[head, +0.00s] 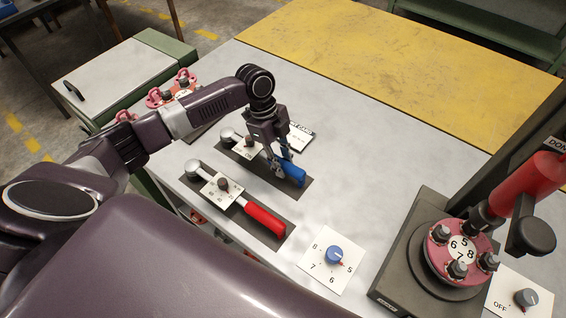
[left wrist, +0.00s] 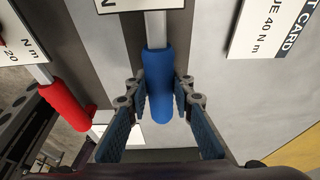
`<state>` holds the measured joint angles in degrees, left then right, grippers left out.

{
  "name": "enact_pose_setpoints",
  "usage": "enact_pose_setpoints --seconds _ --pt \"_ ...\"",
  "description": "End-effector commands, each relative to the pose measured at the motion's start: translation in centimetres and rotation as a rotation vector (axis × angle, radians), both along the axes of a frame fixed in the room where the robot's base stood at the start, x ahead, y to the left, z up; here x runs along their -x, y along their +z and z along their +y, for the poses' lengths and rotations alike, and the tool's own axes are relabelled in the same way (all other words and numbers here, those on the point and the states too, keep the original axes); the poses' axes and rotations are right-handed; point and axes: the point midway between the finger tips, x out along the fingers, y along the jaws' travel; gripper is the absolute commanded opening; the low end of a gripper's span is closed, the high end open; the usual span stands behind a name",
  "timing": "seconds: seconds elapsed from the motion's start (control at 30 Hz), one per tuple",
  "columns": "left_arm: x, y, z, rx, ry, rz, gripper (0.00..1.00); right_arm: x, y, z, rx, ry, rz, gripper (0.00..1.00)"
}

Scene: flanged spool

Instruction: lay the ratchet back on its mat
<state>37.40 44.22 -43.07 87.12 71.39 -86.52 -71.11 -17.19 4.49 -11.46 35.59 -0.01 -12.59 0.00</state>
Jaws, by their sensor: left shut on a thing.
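My left gripper (head: 280,163) is shut on the blue handle of a ratchet (head: 294,174). In the left wrist view its fingers (left wrist: 160,115) stand on both sides of the blue handle (left wrist: 158,85). The ratchet's round head (head: 228,136) points to the upper left, with a white scale plate beside it. A dark mat (head: 258,173) lies under or close beside this ratchet; I cannot tell whether the ratchet touches it. A second ratchet with a red handle (head: 264,218) lies on its own dark mat in front. My right gripper is out of view.
A white card (head: 299,138) lies behind the blue handle. A dial plate with a blue knob (head: 334,255) is at the front. A dark stand holds a pink flanged spool (head: 461,250) at the right, beside a red tool (head: 527,187). The yellow mat (head: 400,60) at the back is clear.

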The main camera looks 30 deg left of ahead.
Motion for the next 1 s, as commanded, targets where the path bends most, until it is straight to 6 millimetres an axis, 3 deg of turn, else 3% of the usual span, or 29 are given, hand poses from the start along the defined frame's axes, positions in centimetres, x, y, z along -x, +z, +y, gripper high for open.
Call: enact_pose_setpoints --seconds 0.07,0.1,0.27,0.67,1.0 --pt "-0.1 -0.1 0.0 0.001 0.000 -0.002 0.00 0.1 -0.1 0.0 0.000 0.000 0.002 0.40" --pt "-0.1 -0.1 0.0 0.001 0.000 -0.002 0.24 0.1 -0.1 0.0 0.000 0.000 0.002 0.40" --pt "0.0 -0.1 0.0 0.001 -0.001 -0.001 0.42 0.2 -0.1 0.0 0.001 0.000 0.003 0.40" --pt "-0.1 0.5 0.2 0.000 -0.001 -0.001 0.42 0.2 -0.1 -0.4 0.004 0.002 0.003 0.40" --pt "-0.5 7.0 2.3 0.000 0.000 -0.004 0.42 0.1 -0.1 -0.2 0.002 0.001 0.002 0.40"
